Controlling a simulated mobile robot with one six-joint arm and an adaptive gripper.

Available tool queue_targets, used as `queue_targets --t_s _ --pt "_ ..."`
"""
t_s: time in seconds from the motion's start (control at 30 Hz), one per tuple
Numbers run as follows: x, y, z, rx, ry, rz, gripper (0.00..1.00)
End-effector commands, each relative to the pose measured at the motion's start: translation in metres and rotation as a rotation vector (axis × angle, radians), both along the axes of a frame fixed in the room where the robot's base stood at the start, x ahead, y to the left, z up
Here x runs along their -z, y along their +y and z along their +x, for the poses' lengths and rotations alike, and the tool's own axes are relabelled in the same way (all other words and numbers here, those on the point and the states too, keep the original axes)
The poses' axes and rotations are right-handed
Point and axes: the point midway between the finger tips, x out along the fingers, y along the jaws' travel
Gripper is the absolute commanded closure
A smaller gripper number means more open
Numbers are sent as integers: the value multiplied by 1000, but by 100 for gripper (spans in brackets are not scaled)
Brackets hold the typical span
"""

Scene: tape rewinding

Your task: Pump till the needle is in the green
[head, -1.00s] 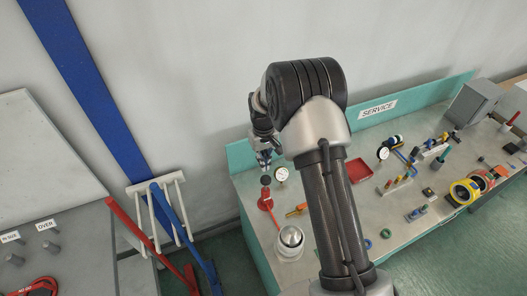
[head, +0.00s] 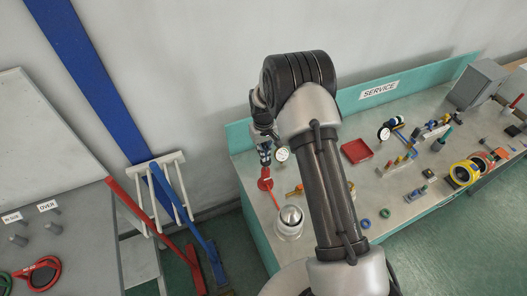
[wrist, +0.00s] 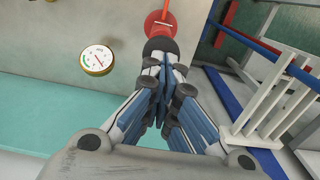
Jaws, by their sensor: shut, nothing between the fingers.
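The pump has a red base (head: 265,184) on the bench, and its black round knob (wrist: 160,46) shows just beyond my fingertips in the wrist view. My gripper (head: 265,157) is shut and empty, pointing down above the knob. The fingertips (wrist: 165,65) overlap the knob's edge in the wrist view; they look to be touching its top, though the contact is hidden. A round gauge (head: 282,154) with a white dial stands beside the pump. It also shows in the wrist view (wrist: 97,60), with a green arc on the dial, but the needle's exact reading is too small to tell.
A silver dome on a white base (head: 290,217) stands near the pump. A red tray (head: 356,151) and several fittings lie farther right on the bench. A white rack with red and blue long-handled tools (head: 160,195) stands left of the bench.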

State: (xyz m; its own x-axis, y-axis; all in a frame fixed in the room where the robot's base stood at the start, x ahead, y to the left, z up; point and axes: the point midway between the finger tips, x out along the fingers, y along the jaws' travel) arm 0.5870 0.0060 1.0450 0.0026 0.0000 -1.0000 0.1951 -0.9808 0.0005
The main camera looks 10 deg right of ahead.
Motion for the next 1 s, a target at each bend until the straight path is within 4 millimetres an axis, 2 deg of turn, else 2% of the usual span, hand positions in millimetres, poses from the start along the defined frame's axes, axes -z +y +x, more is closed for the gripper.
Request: queue_targets --t_s 0.03,0.2,0.57,0.67,0.77,1.0 --pt "15 0 -1 0 3 0 100" --pt "35 0 -1 0 3 0 100" --pt "33 0 -2 0 5 0 100" --pt "27 0 -2 0 4 0 100" --pt "12 1 -2 0 4 0 100" --pt "-42 2 -1 0 -2 0 100"
